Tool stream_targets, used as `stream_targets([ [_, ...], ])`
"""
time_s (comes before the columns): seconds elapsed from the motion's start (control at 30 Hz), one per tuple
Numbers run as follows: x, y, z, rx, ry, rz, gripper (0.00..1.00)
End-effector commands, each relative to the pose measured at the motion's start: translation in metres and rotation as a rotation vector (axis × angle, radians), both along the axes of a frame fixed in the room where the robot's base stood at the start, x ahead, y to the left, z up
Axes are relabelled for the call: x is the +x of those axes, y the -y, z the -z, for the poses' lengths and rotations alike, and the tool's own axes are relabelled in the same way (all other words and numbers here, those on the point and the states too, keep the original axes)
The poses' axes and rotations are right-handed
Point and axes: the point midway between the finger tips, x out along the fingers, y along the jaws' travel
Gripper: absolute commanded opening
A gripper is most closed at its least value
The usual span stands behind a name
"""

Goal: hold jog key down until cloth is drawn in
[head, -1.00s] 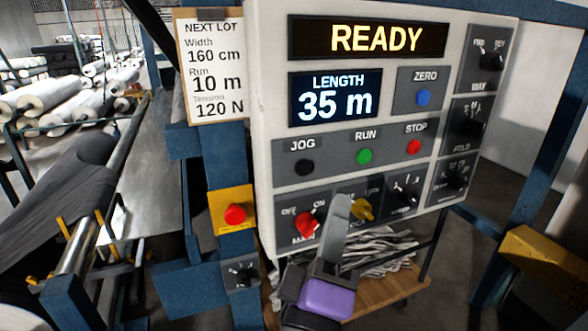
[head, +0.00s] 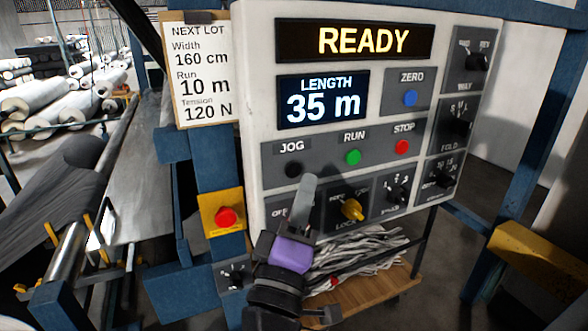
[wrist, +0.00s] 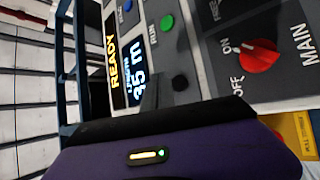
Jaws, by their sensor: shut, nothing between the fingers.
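The black JOG key (head: 293,170) sits at the left of the button row on the grey control panel (head: 258,75). It also shows in the wrist view (wrist: 181,81). My gripper (head: 308,184) is shut and empty, its tip just below and right of the JOG key. In the wrist view the fingers (wrist: 150,97) appear beside the key; I cannot tell whether they touch. The display (head: 363,40) reads READY, and the length display (head: 323,97) reads 35 m. The grey cloth (head: 82,190) lies over the machine at left.
The green RUN button (head: 353,157), red STOP button (head: 402,146) and yellow knob (head: 352,209) are close by. The red MAIN knob (wrist: 258,56) points toward ON. A red stop button on a yellow plate (head: 222,217) is at lower left. A lot card (head: 203,70) hangs beside the panel.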

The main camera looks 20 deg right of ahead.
Motion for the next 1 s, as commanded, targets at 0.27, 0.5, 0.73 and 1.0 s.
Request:
stream_targets([
  [0.27, 0.018, 0.000, 0.001, 0.001, 0.001, 0.000, 0.00],
  [0.5, 0.020, 0.000, 0.001, 0.001, 0.000, -0.001, 0.00],
  [0.73, 0.020, 0.000, 0.001, 0.001, 0.000, -0.001, 0.00],
  [1.0, 0.020, 0.000, 0.001, 0.001, 0.000, -0.001, 0.00],
])
